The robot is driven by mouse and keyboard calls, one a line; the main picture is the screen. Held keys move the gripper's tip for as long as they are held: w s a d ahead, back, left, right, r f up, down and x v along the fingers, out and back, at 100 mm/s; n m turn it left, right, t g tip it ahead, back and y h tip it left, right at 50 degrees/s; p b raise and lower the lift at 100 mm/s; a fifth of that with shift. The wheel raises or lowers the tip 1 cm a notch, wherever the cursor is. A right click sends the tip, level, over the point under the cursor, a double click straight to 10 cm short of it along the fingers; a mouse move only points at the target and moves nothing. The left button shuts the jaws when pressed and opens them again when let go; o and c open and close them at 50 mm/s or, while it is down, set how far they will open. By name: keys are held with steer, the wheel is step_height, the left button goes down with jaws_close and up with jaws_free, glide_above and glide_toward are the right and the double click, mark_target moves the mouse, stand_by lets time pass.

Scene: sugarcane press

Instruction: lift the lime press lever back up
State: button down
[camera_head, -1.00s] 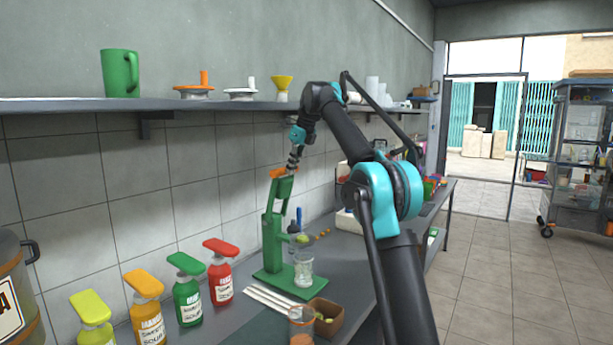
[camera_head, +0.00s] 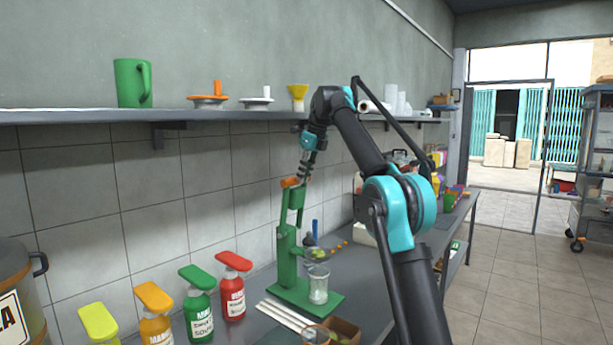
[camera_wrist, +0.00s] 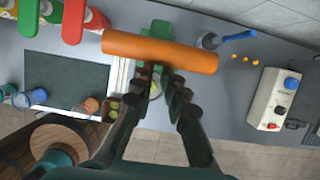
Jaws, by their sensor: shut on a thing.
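The green lime press (camera_head: 287,260) stands on the counter with its lever (camera_head: 296,205) pointing up, nearly upright. The lever ends in an orange crossbar handle (camera_head: 290,182), which lies across the wrist view as a thick orange cylinder (camera_wrist: 160,52). My gripper (camera_head: 303,172) is at this handle from above and is shut on it; in the wrist view its dark fingers (camera_wrist: 163,72) meet the handle's near side. The exact finger contact is partly hidden. A clear glass (camera_head: 318,284) stands on the press base.
Several sauce bottles, including a red one (camera_head: 232,288), stand left of the press. A shelf (camera_head: 215,114) runs along the wall above. White sticks (camera_head: 284,314) and a brown box (camera_head: 345,329) lie in front. A white control box (camera_wrist: 274,98) is right in the wrist view.

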steer(key=shift+w+a+r, duration=0.15)
steer(key=shift+a+r, duration=0.05)
steer(key=shift+a, duration=0.35)
steer(key=shift+w+a+r, duration=0.1)
steer(key=shift+a+r, duration=0.05)
steer(key=shift+a, duration=0.35)
steer(key=shift+d, duration=0.25)
steer(key=s+d, duration=0.7)
steer(key=d, duration=0.5)
steer(key=shift+r, duration=0.2)
steer(key=shift+s, duration=0.1)
steer(key=shift+d, duration=0.1)
